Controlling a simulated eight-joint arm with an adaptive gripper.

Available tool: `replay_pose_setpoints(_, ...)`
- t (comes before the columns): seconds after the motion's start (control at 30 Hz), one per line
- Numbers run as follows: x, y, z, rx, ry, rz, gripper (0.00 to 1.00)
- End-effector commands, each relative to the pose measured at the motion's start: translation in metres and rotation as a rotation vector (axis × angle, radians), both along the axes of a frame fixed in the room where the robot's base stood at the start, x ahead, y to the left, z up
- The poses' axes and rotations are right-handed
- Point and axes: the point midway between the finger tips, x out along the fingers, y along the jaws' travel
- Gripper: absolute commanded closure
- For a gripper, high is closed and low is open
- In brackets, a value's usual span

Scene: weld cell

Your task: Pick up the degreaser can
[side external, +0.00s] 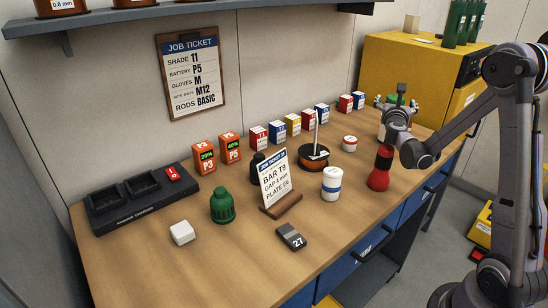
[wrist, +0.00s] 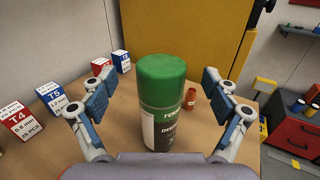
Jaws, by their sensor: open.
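The degreaser can (wrist: 162,105) has a green cap and a dark and white label reading in part "DEGR". It stands upright on the bench in the wrist view. My gripper (wrist: 158,84) is open, with one blue-padded finger on each side of the can. A gap shows between the can and each finger, so nothing is clamped. In the side view my gripper (side external: 397,108) is at the far right end of the bench, and the can is mostly hidden by it.
Small T4 (wrist: 22,122) and T5 (wrist: 58,94) boxes stand left of the can. A yellow cabinet (wrist: 185,30) rises behind. In the side view, a red bottle (side external: 379,172) and white jar (side external: 332,184) stand nearer the camera.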

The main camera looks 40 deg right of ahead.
Motion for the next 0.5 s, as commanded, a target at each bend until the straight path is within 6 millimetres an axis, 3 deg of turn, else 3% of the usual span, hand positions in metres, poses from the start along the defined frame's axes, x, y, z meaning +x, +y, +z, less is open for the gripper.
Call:
replay_pose_setpoints(0.27,0.017,-0.034,0.000,0.000,0.000,0.000,0.12)
replay_pose_setpoints(0.5,0.019,-0.037,0.000,0.000,0.000,0.000,0.12)
